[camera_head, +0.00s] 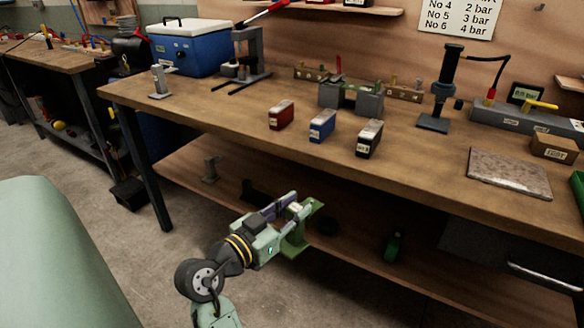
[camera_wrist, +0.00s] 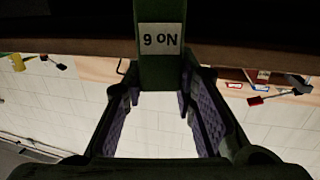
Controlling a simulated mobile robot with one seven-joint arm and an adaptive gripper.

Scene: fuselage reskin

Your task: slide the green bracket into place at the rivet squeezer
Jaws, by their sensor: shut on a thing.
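My gripper (camera_head: 292,207) is shut on the green bracket (camera_head: 298,242), which hangs from the fingertips in front of the lower shelf, below the bench top's front edge. In the wrist view, the dark green bracket (camera_wrist: 160,72) stands between the purple-padded fingers and bears a white label (camera_wrist: 161,37) reading "No 6", upside down. The black upright tool (camera_head: 447,85) with a hose, at the back right of the bench, looks like the rivet squeezer. A press with a red handle (camera_head: 252,58) stands at the back left.
Red (camera_head: 281,115), blue (camera_head: 322,126) and black (camera_head: 369,138) boxes stand mid-bench before a grey-green fixture (camera_head: 350,98). A flat plate (camera_head: 509,172) and brown box (camera_head: 553,148) lie at right. The bench's front left is clear. A wall chart (camera_head: 457,16) lists No 6 as 4 bar.

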